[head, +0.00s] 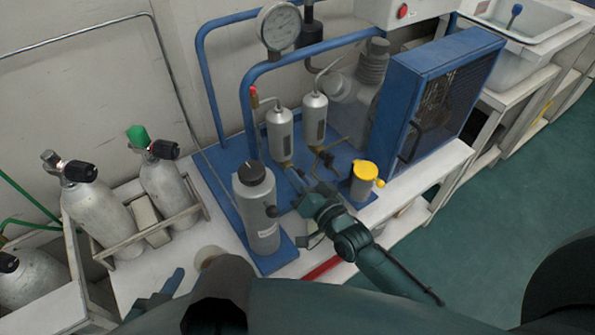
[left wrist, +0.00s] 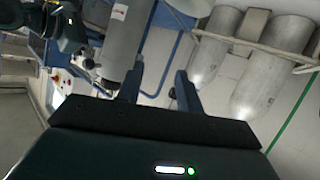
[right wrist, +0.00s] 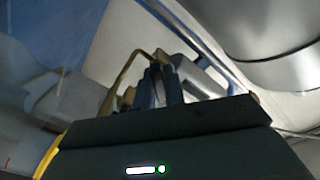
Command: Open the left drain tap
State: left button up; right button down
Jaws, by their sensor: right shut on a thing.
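Two silver separator cylinders stand on the blue panel, the left one (head: 280,135) and the right one (head: 314,118). My right gripper (head: 295,174) reaches in from the right to the foot of the left cylinder. In the right wrist view its fingers (right wrist: 157,84) are close together, shut on a small part beside a bent yellowish pipe (right wrist: 122,78). From its place, this part appears to be the left drain tap, mostly hidden by the fingers. The right drain tap (head: 323,156) is dark, under the right cylinder. My left gripper (left wrist: 157,88) is open and empty, low at the left.
A grey black-capped bottle (head: 258,212) stands just left of my right gripper. A yellow-topped container (head: 365,180) stands to its right. A pressure gauge (head: 279,26) is above the cylinders, and a blue caged unit (head: 435,95) is to the right. Gas cylinders (head: 100,210) stand in racks at left.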

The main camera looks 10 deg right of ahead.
jog(key=n+p, duration=0.2)
jog(key=n, duration=0.3)
jog(key=shift+n, duration=0.4)
dwell(0.4)
jog(key=c, duration=1.5)
grip_release()
jog(key=p+v, duration=0.1)
jog(key=v, duration=1.2)
jog(key=shift+s, duration=0.1)
